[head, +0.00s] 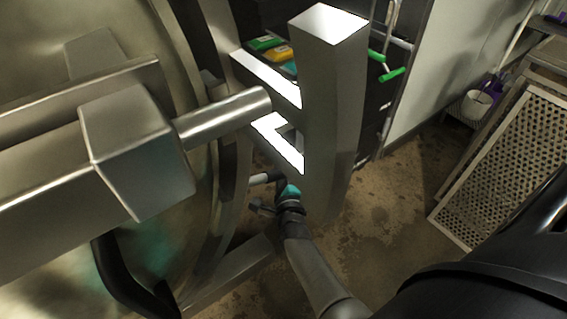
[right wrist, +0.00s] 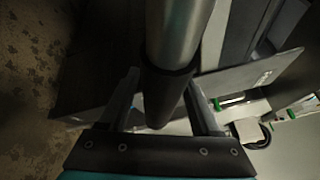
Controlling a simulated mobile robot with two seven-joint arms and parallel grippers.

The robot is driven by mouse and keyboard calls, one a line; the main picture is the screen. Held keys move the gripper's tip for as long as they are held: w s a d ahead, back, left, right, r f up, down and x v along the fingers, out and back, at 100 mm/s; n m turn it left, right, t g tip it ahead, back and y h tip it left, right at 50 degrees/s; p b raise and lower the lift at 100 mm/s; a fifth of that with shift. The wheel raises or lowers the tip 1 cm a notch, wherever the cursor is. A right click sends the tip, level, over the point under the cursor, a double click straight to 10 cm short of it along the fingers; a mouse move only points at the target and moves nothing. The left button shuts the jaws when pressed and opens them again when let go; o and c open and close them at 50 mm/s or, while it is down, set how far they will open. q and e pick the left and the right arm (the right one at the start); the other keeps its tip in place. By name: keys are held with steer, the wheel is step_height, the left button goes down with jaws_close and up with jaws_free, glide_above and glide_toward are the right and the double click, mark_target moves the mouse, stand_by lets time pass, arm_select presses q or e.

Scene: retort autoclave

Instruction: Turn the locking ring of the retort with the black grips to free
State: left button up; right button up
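The retort's large round metal door (head: 190,225) fills the left of the head view, with its curved ring along the edge. A black curved grip (head: 125,280) shows at the lower left. A metal bar (head: 262,179) with a dark end sticks out at the ring's right side, by my right gripper (head: 265,207). In the right wrist view, the metal bar (right wrist: 180,30) carries a black grip (right wrist: 165,95) that lies between the fingers of my right gripper (right wrist: 163,80). Whether both fingers press on it is unclear. My left gripper is out of view.
A square metal post (head: 330,110) stands just beyond the right gripper. A rack with green-ended handles (head: 390,74) is behind it. A perforated metal panel (head: 505,160) leans at the right. Brown floor (head: 390,215) lies open between.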

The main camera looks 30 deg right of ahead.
jaws_close()
stand_by(0.3)
stand_by(0.9)
